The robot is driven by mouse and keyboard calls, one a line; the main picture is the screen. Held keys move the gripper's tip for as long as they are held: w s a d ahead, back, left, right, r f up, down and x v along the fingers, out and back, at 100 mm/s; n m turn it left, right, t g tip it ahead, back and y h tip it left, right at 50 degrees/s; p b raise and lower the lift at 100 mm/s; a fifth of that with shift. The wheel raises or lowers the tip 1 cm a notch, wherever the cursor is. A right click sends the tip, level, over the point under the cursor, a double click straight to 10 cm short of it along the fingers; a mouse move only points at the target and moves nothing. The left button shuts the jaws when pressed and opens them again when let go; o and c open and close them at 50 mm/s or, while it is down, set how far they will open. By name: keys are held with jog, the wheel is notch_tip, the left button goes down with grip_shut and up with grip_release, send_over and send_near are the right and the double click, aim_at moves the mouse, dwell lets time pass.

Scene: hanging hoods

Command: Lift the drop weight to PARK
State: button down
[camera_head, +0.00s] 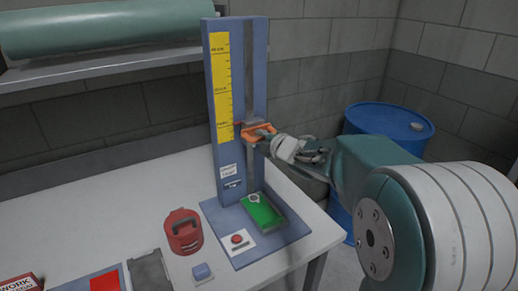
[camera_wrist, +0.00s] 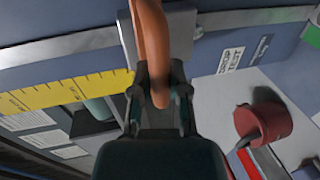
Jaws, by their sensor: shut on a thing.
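The orange drop weight (camera_head: 256,133) sits on the upright rail of the blue drop tower (camera_head: 229,158). It is level with the lower part of the yellow scale (camera_head: 221,85), near the lowest label, whose lettering is too small to read surely. My gripper (camera_head: 270,135) reaches in from the right and is shut on the weight's orange handle. In the wrist view the orange handle (camera_wrist: 150,45) runs between the two dark fingers of my gripper (camera_wrist: 160,95). The rest of the weight is largely hidden there.
Below the weight, a green block (camera_head: 262,212) lies on the tower's base (camera_head: 282,238), beside a red button (camera_head: 237,239). A blue drum (camera_head: 384,120) stands behind my arm.

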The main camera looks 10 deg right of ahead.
jog(key=shift+d+r, duration=0.2)
jog(key=shift+d, duration=0.1)
jog(key=c, duration=0.7)
grip_release()
jog(key=shift+o, duration=0.5)
jog(key=shift+d+f, duration=0.1)
jog(key=shift+d, duration=0.1)
jog(key=shift+s+a, duration=0.1)
jog(key=shift+s, duration=0.05)
jog(key=v, duration=1.1)
jog(key=shift+s, duration=0.25)
jog(key=shift+d, duration=0.25)
